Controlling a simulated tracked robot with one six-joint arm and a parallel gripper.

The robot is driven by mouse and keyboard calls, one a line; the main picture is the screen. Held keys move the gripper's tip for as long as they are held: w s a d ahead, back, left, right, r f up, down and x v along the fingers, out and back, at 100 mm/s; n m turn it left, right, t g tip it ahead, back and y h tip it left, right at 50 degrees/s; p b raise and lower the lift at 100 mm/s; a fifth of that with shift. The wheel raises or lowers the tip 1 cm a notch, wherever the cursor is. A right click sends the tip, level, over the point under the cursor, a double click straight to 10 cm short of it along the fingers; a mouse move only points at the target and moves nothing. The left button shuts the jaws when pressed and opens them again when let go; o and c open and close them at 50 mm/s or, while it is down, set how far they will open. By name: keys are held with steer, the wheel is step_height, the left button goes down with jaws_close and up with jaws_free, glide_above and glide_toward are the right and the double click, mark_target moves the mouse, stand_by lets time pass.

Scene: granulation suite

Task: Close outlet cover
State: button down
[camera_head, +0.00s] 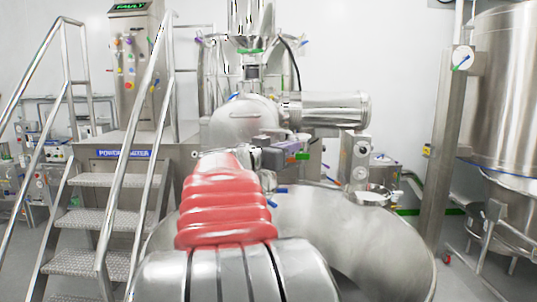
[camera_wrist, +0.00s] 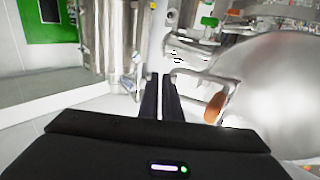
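A rounded, shiny steel dome (camera_head: 243,120), which looks like the outlet cover, is at the middle of the machine in the head view. In the wrist view a large curved steel surface (camera_wrist: 282,85) fills the right side, with an orange-brown handle (camera_wrist: 215,107) on a bracket at its left edge. I cannot tell for sure that this is the same part. My gripper (camera_wrist: 160,80) has its two black fingers close together with only a thin line between them, and holds nothing. The fingers point left of the handle, apart from it.
Steel steps with railings (camera_head: 105,220) stand at the left. A horizontal steel cylinder (camera_head: 335,108) juts out right of the dome. A steel post (camera_head: 445,150) and a large tank (camera_head: 505,90) stand at the right. Pale open floor (camera_wrist: 110,105) shows in the wrist view.

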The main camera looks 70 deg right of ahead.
steer(key=shift+s, duration=0.3)
steer(key=s+v, duration=0.2)
steer(key=v, duration=1.1)
steer(key=shift+s+a, duration=0.2)
steer(key=shift+a, duration=0.55)
steer(key=w+a+f+n+t+y, duration=0.4)
steer(key=a+f+n, duration=0.1)
steer(key=a+f, duration=0.45)
steer(key=w+a+f+n+t+y, duration=0.3)
steer(key=w+a+f+n+y, duration=0.15)
steer(key=a+f, duration=0.5)
steer(key=a+f+n+t+y, duration=0.1)
steer(key=a+f+n+y, duration=0.2)
steer(key=a, duration=0.6)
steer(key=a+f+n+t+y, duration=0.1)
steer(key=a+f+n+y, duration=0.2)
steer(key=a, duration=0.5)
steer(key=w+a+f+n+t+y, duration=0.1)
steer(key=a+f+n+y, duration=0.2)
steer(key=a, duration=0.6)
step_height(320, 180, down, 3)
steer(key=n, duration=0.2)
steer(key=shift+a+n+t, duration=0.3)
steer(key=shift+a+n, duration=0.05)
steer(key=shift+r, duration=0.1)
